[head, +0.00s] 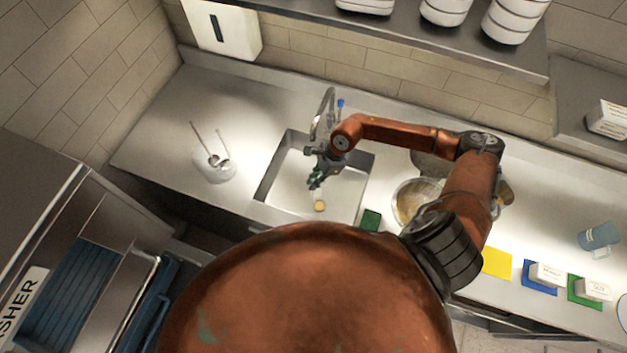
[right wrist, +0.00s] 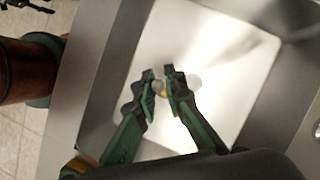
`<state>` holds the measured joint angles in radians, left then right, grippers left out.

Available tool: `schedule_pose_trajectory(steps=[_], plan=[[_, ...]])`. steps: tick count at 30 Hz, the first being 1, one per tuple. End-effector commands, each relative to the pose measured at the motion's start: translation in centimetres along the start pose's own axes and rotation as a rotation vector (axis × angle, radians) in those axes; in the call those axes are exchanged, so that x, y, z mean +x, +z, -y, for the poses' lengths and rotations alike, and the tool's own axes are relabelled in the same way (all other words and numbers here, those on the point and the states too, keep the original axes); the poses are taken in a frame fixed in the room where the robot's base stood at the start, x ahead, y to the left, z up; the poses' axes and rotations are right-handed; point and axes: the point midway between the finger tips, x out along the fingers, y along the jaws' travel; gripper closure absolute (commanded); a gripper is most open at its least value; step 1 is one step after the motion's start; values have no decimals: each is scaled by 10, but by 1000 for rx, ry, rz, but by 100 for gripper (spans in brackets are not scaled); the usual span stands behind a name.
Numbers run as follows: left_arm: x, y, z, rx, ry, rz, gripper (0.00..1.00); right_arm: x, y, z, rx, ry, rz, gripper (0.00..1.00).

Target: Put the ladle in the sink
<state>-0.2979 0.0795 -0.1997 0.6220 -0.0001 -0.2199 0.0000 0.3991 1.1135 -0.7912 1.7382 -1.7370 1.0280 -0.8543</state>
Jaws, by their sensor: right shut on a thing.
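The sink (head: 270,185) is a square metal basin set in the counter; its pale floor also shows in the right wrist view (right wrist: 225,45). My right gripper (head: 316,183) hangs over the basin, and in the right wrist view its green and black fingers (right wrist: 162,84) are closed on a small, mostly hidden thing. I take this to be the ladle (head: 319,206), whose small tan round end shows below the fingers, over the sink floor. Its handle is largely hidden, and I cannot tell whether it touches the floor. My left gripper does not show.
A faucet (head: 327,103) stands behind the sink. Two thin-handled utensils (head: 213,160) rest on a white holder on the left counter. A round pan (head: 407,205) is right of the sink, partly behind my arm. A green block (head: 371,220) sits at the sink's front right.

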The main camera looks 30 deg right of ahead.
Motion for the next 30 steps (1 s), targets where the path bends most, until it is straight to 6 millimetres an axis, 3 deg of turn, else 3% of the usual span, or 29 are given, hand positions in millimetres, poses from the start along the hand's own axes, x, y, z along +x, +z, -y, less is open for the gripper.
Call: schedule_pose_trajectory(steps=[10, 11, 18, 30], plan=[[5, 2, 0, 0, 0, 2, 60, 4, -2, 1, -1, -1, 0, 100], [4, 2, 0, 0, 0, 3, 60, 3, -2, 0, -1, -1, 0, 89], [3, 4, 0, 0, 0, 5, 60, 2, -1, 0, 0, -1, 0, 73], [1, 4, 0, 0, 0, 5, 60, -5, 0, 1, -1, -3, -1, 73]])
